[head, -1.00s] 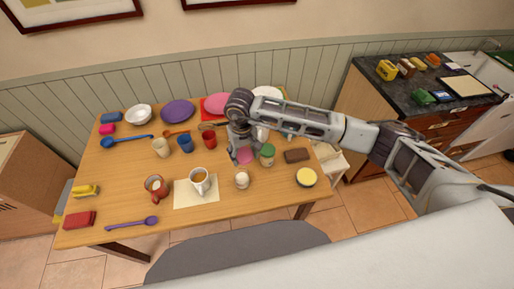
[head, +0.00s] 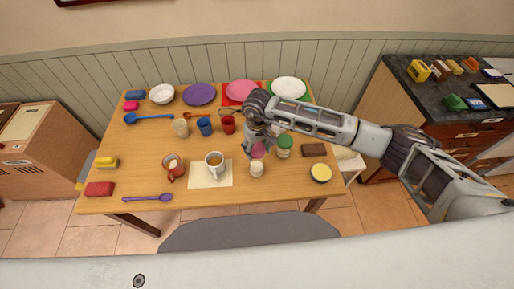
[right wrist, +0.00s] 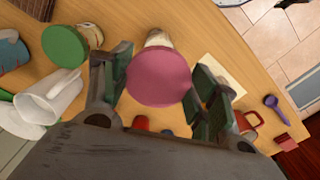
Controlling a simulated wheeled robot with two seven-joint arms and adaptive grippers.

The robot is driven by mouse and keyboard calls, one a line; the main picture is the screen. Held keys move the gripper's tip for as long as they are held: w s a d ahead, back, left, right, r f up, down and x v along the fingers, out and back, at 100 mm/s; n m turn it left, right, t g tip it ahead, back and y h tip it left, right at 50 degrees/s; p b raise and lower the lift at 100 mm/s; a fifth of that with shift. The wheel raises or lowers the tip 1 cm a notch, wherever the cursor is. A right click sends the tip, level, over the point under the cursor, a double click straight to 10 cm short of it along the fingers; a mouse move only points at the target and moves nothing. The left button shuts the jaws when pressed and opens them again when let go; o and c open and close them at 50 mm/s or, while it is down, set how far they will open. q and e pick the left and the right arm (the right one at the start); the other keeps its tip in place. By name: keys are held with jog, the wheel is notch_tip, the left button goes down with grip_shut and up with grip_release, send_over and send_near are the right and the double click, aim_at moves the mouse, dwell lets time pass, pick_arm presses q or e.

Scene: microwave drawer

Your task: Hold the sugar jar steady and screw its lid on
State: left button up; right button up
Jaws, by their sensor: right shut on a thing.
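The sugar jar (head: 257,169) is a small pale jar standing open on the table near its front middle. Its pale body also shows just past the lid in the right wrist view (right wrist: 158,38). The round pink lid (right wrist: 158,77) is between the fingers of my right gripper (right wrist: 162,80), which is shut on it. In the head view the lid (head: 258,151) is just behind the jar and apart from its top; its exact height above the table is hard to tell. My left gripper is not in view.
A green-lidded jar (head: 284,146) stands close to the right of my right gripper. A white mug (head: 214,166) on a paper mat is left of the sugar jar. Cups and plates fill the back.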

aim_at(257, 150)
dwell(0.4)
jog(key=shift+f, duration=2)
